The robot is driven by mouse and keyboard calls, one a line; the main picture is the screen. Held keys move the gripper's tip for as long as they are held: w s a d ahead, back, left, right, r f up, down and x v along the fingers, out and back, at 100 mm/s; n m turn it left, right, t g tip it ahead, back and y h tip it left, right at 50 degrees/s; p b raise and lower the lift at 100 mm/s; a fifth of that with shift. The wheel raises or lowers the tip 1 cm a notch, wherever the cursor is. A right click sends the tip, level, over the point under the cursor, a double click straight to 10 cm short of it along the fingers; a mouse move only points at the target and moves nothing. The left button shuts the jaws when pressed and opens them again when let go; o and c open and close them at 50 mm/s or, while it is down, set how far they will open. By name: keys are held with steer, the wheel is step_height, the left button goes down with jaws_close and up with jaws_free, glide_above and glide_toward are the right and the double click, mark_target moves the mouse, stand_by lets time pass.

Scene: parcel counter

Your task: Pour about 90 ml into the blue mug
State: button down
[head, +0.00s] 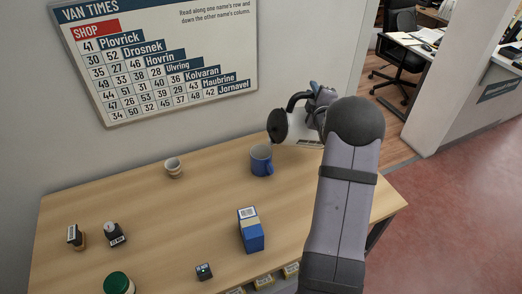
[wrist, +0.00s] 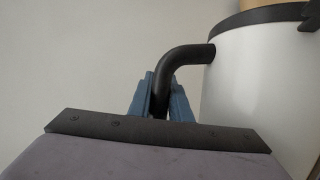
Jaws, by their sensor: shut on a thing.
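The blue mug (head: 261,163) stands upright on the wooden table near its back edge. A white jug (head: 303,132) with a black rim and black handle is tipped far over to the left, its dark top (head: 278,125) above and slightly right of the mug. My gripper (head: 318,95) is shut on the jug's handle; in the wrist view the blue fingers (wrist: 165,98) sit either side of the black handle (wrist: 182,57), beside the white jug body (wrist: 245,95). No stream of liquid is visible. The inside of the mug and its level cannot be made out.
A blue carton (head: 251,232) stands in front of the mug. A small beige cup (head: 173,167) stands to the left. Stamps (head: 114,235), a green-lidded jar (head: 118,283) and a small dark device (head: 204,271) are at the front left. The table's middle left is clear.

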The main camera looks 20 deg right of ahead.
steer(key=shift+d+r, duration=0.1)
steer(key=shift+r, duration=0.1)
steer(key=shift+d+f+m+y+p, duration=0.2)
steer(key=shift+d+f+m+p, duration=0.35)
steer(key=shift+d+f, duration=0.35)
steer(key=shift+d+f+m+y+p, duration=0.25)
steer(key=shift+d+f+m, duration=0.45)
steer(key=shift+f, duration=0.35)
steer(key=p, duration=0.1)
steer(key=d+m+p, duration=0.1)
steer(key=p, duration=0.1)
steer(key=shift+w+d+f+g+y, duration=0.1)
steer(key=shift+f+g+y, duration=0.25)
steer(key=shift+g, duration=0.05)
steer(key=shift+d+f+m+y+p, duration=0.4)
steer(key=shift+d+f+m+p, duration=0.3)
steer(key=shift+p, duration=0.4)
steer(key=d+f+m+y+b, duration=0.1)
steer(key=d+f+m+b, duration=0.1)
steer(key=f, duration=0.3)
steer(key=d+f+m+g+y+b, duration=0.1)
steer(key=d+f+m+y+b, duration=0.1)
steer(key=f, duration=0.3)
steer(key=shift+w+f+m+b, duration=0.15)
steer(key=shift+f+m+b, duration=0.15)
steer(key=shift+m+b, duration=0.45)
